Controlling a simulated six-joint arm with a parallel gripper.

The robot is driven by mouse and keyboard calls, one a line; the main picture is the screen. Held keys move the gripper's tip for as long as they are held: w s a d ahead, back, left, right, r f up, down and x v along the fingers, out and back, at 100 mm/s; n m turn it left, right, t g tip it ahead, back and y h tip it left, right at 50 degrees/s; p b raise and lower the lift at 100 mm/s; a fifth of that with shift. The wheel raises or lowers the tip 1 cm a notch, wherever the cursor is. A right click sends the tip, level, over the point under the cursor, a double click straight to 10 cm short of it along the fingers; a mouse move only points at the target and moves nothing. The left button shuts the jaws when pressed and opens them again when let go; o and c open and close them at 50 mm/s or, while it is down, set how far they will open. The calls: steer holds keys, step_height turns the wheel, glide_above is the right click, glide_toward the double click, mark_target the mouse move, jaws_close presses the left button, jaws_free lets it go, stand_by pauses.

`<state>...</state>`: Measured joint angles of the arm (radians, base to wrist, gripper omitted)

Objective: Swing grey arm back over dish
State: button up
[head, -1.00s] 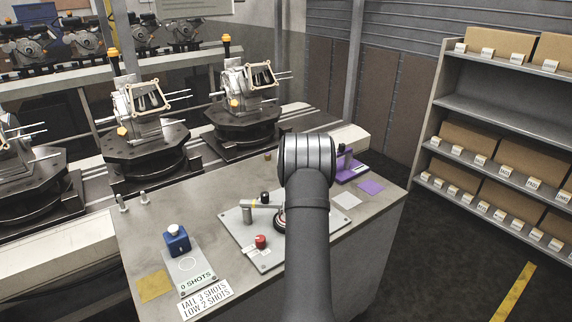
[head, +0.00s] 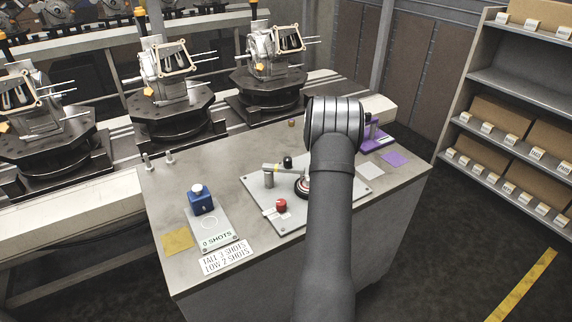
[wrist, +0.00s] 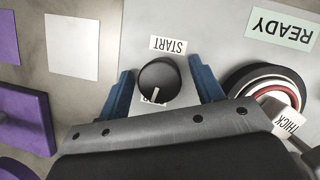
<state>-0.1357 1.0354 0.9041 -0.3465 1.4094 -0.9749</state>
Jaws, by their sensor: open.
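The grey arm (head: 276,168) is a short bar with a yellow mark, on an upright post on the light plate (head: 258,193). In the head view it points right, its end near the dish (head: 301,188). My own arm hides part of the dish and what lies behind. In the wrist view the dish (wrist: 238,80) shows dark with red and white rings, and a THICK label (wrist: 287,119) lies over its lower right. My gripper (wrist: 164,88) is open. Its blue fingers stand either side of a black START knob (wrist: 158,76), with gaps visible.
A black knob (head: 288,161) and a red button (head: 281,206) are near the grey arm. A blue block with a white top (head: 201,200) stands left. Purple (head: 393,159) and white (head: 370,170) squares lie right. Conveyor fixtures (head: 165,90) stand behind the bench.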

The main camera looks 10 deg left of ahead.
stand_by(0.4)
steer(key=shift+c, duration=1.2)
steer(key=shift+r, duration=0.2)
steer(key=shift+c, duration=0.4)
steer(key=s+a+r+n+t+h, duration=0.5)
steer(key=a+r+n+h, duration=0.3)
steer(key=r, duration=0.4)
steer(key=n+t, duration=0.6)
steer(key=t, duration=0.5)
glide_toward(288, 158)
steer(key=shift+y, duration=0.4)
steer(key=x, duration=0.9)
steer(key=shift+w+d, duration=0.2)
steer(key=shift+d, duration=0.2)
